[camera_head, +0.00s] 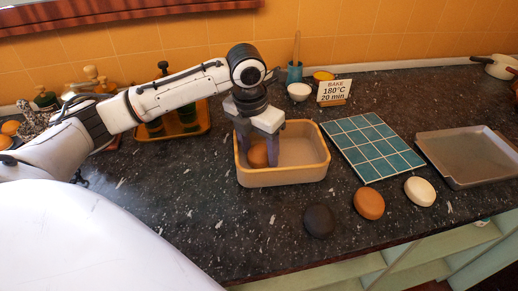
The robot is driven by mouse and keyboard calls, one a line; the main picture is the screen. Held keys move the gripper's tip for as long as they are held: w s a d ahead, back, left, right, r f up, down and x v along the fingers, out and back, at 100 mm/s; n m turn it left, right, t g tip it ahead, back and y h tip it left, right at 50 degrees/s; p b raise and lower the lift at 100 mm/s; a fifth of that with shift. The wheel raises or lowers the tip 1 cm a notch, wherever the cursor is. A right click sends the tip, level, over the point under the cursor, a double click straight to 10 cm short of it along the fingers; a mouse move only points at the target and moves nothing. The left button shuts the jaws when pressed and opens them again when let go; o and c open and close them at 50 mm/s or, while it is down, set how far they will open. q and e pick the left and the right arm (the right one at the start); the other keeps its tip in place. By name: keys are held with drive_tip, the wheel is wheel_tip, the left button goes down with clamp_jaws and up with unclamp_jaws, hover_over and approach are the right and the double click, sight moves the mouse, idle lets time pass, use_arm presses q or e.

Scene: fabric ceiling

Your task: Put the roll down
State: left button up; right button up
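A brown roll (258,156) is inside the tan rectangular baking dish (285,177), toward its left side. My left gripper (258,152) reaches down into the dish with one finger on each side of this roll, and both fingers look to be against it. The fingers hide part of the roll. I cannot tell whether the roll rests on the dish floor. Three more rolls lie on the counter in front: a dark one (319,221), a brown one (369,203) and a pale one (420,191). My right gripper is out of view.
A blue tiled board (372,146) lies right of the dish, and a grey metal tray (468,156) farther right. A sign reading "BAKE 180°C 20 min" (334,92), a white bowl (299,91) and a blue cup (294,73) stand behind. The counter's front edge runs below the rolls.

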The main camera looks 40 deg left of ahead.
sight(254, 155)
use_arm(q)
wheel_tip(254, 155, up, 12)
drive_tip(key=s, duration=0.2)
drive_tip(key=shift+r, duration=0.15)
idle(1.7)
